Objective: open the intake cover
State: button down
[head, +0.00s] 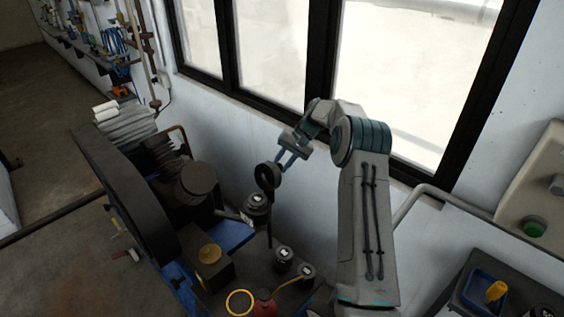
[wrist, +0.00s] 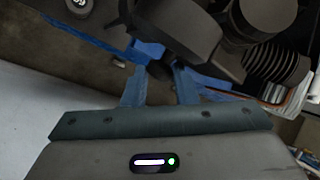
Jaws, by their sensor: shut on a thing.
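My gripper (head: 284,160) reaches down and left from the arm, in front of the wall below the window. Its blue fingers are shut on the edge of a dark round cover (head: 268,177), which I take to be the intake cover. The cover stands tilted up above the machine, with a thin dark stem below it. In the wrist view the fingertips (wrist: 159,68) close on a small dark part, and a larger dark body (wrist: 175,28) lies beyond them. The fingers hide part of the grip.
A panel with a green button (head: 535,228) is at right.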

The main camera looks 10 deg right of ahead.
jog(key=shift+s+d+f, duration=0.2)
jog(key=shift+s+f, duration=0.1)
jog(key=shift+f, duration=0.25)
jog(key=c, duration=1.1)
grip_release()
jog(key=shift+c, duration=0.2)
jog(key=shift+r, duration=0.15)
jog(key=shift+a+r, duration=0.15)
jog(key=shift+a, duration=0.05)
jog(key=shift+w, duration=0.1)
jog(key=b+v, duration=0.1)
jog(key=v, duration=1.2)
jog(key=shift+d+r, duration=0.15)
jog(key=shift+r, duration=0.25)
jog(key=shift+c, duration=0.2)
